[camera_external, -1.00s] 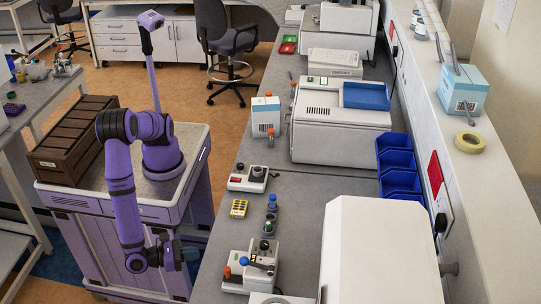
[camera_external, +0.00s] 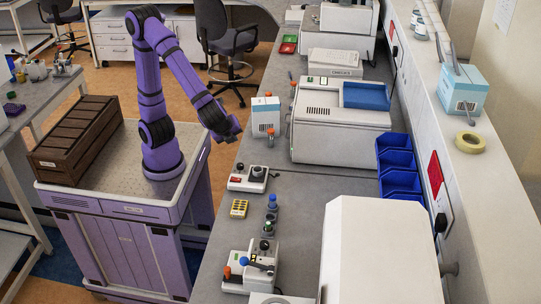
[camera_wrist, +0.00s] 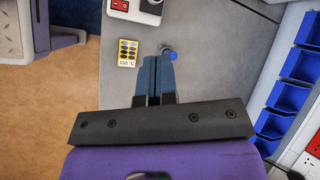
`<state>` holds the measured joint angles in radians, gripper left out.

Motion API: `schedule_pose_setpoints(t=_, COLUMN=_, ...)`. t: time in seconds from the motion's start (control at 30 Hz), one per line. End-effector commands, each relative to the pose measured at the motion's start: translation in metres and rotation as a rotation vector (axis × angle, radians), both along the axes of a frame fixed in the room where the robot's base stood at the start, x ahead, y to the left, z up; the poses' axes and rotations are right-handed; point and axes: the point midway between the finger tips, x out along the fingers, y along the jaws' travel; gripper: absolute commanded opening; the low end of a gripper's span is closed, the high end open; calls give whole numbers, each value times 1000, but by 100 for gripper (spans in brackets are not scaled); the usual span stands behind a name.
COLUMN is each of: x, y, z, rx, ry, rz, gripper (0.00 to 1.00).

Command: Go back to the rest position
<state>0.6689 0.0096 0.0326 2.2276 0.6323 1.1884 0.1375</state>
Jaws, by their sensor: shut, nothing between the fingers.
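My gripper (camera_external: 231,135) is at the end of my purple arm, raised between my cart and the left edge of the grey bench. It points down and toward the bench and holds nothing. In the wrist view my gripper (camera_wrist: 154,82) shows its two blue-grey fingers closed side by side. Beyond the fingertips, a blue-topped item (camera_wrist: 168,53) and a yellow block marked 150 °C (camera_wrist: 128,53) are on the bench. They also show in the external view as a blue-capped vial (camera_external: 272,201) and a yellow block (camera_external: 239,208).
A brown wooden crate (camera_external: 75,140) stands on my cart top. On the bench are a small device with a red switch (camera_external: 248,178), a white box (camera_external: 265,117), a large white machine (camera_external: 335,130) and blue bins (camera_external: 398,165). Bench surface between them is partly clear.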

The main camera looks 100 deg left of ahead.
Motion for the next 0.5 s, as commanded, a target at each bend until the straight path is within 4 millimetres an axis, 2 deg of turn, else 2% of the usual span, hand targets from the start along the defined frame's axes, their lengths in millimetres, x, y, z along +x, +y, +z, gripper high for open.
schedule_pose_setpoints(t=0.03, x=-7, y=17, z=9, rx=-54, ry=-20, rz=61, gripper=0)
schedule_pose_setpoints(t=0.2, x=-32, y=59, z=27, rx=-225, ry=-85, rz=246, gripper=0)
schedule_pose_setpoints(t=0.5, x=-86, y=111, z=52, rx=-515, ry=-248, rz=555, gripper=0)
